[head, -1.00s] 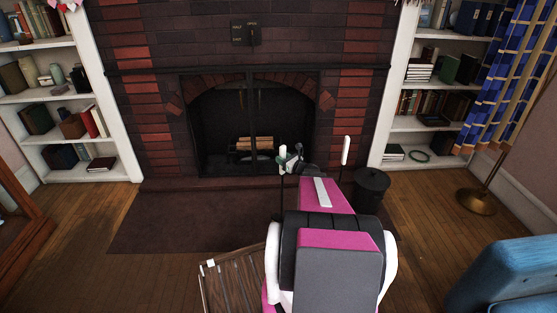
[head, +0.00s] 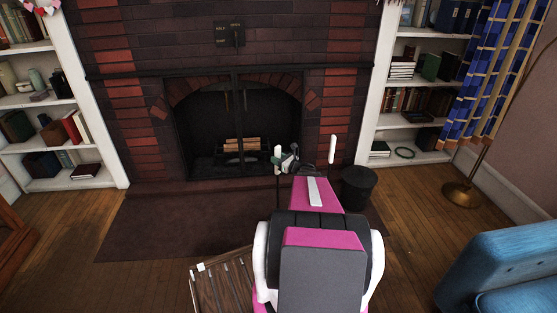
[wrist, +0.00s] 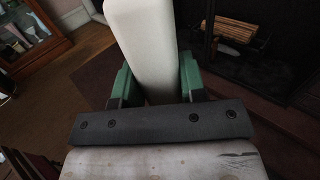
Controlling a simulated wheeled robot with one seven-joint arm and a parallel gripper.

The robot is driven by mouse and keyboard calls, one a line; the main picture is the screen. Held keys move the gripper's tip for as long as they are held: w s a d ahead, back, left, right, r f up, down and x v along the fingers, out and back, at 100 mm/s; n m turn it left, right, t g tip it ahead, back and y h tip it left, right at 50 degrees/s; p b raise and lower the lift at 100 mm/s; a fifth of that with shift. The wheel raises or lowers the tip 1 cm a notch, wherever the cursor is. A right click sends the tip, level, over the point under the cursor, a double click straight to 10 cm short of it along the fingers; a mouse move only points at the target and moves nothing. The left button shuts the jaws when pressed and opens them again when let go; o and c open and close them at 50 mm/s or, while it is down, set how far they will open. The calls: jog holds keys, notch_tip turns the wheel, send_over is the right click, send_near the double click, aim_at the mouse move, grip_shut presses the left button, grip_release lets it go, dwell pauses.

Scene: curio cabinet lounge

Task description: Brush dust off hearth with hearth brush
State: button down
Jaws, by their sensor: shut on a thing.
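My gripper (head: 288,163) is in front of the fireplace in the head view, partly hidden by my arm. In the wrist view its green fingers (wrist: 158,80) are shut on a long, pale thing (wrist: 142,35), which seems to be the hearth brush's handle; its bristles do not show. A pale upright tip on a dark rod (head: 278,152) shows beside the gripper in the head view. The hearth (head: 150,228) is a dark, reddish-brown flat area before the fireplace (head: 240,115). I cannot make out dust on it.
Logs (head: 241,144) lie in the firebox. A dark bin (head: 357,188) stands right of my arm. A slatted wooden thing (head: 222,290) is at lower left of my arm. White bookshelves flank the fireplace; a blue armchair (head: 500,280) is at lower right. The hearth's left part looks clear.

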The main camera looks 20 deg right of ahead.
jog(key=shift+w+a, duration=1.6)
jog(key=shift+a, duration=3.35)
jog(key=shift+w+a, duration=1.6)
jog(key=shift+a, duration=3.3)
jog(key=shift+w+a, duration=1.6)
jog(key=shift+a, duration=3.35)
notch_tip(320, 180, up, 8)
jog(key=shift+r, duration=0.1)
